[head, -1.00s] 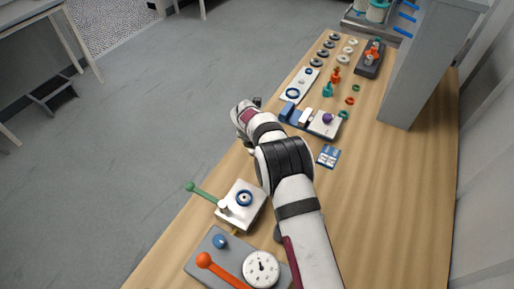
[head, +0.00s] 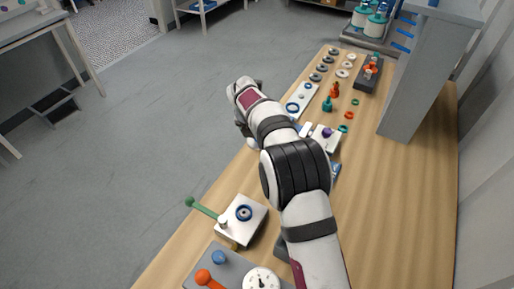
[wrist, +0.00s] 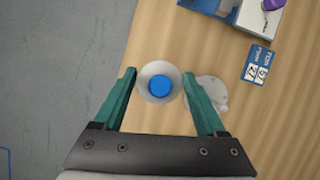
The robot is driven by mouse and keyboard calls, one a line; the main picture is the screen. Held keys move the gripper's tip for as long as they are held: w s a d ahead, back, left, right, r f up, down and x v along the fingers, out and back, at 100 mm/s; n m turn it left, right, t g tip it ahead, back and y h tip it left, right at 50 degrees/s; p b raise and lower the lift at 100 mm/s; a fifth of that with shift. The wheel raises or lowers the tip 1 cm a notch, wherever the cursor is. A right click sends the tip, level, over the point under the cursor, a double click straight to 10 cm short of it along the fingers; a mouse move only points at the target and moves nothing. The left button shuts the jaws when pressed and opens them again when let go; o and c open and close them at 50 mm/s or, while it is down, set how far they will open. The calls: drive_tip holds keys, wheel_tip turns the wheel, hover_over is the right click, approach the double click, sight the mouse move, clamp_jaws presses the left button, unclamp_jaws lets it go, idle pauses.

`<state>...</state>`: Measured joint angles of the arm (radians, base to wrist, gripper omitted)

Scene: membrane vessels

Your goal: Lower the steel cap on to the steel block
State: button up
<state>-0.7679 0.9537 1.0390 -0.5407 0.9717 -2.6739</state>
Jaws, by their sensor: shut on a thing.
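In the wrist view my gripper (wrist: 159,74) has its two teal fingers on either side of a round silvery cap (wrist: 145,85) with a blue knob on top, and is shut on it. The cap is over bare wood near the table's left edge; its height cannot be told. In the head view my arm hides the cap and the fingers. A pale steel block (head: 254,232) with a blue ring on top and a green-handled lever sits at the table's near left edge, well apart from my gripper. It is not seen in the wrist view.
A pale, round-edged piece (wrist: 207,88) lies beside the cap, partly behind the right finger. A blue marked card (wrist: 257,63) and a blue-and-white fixture (wrist: 238,14) are at upper right. A grey panel (head: 215,266) with an orange lever is nearest.

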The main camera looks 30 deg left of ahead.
wheel_tip(320, 180, up, 3)
drive_tip(key=shift+r, duration=0.2)
drive_tip(key=shift+s, duration=0.15)
drive_tip(key=s+d+f+m+h, duration=0.1)
drive_tip(key=s+d+m, duration=0.1)
drive_tip(key=s, duration=0.4)
drive_tip(key=s+d+f+m+h, duration=0.1)
drive_tip(key=s+d+m, duration=0.1)
drive_tip(key=s, duration=0.3)
drive_tip(key=s+d+f+m+h, duration=0.1)
drive_tip(key=s+d+m, duration=0.1)
drive_tip(key=s+m, duration=0.2)
drive_tip(key=shift+s+f+m, duration=0.15)
drive_tip(key=shift+s, duration=0.55)
drive_tip(key=shift+s+f+m, duration=0.1)
drive_tip(key=shift+s+m, duration=0.05)
drive_tip(key=shift+s, duration=0.5)
drive_tip(key=shift+s+d+f+g+h, duration=0.1)
drive_tip(key=shift+s+d+g+h, duration=0.15)
drive_tip(key=shift+g+h, duration=0.05)
drive_tip(key=shift+f, duration=2.45)
drive_tip(key=o, duration=1.5)
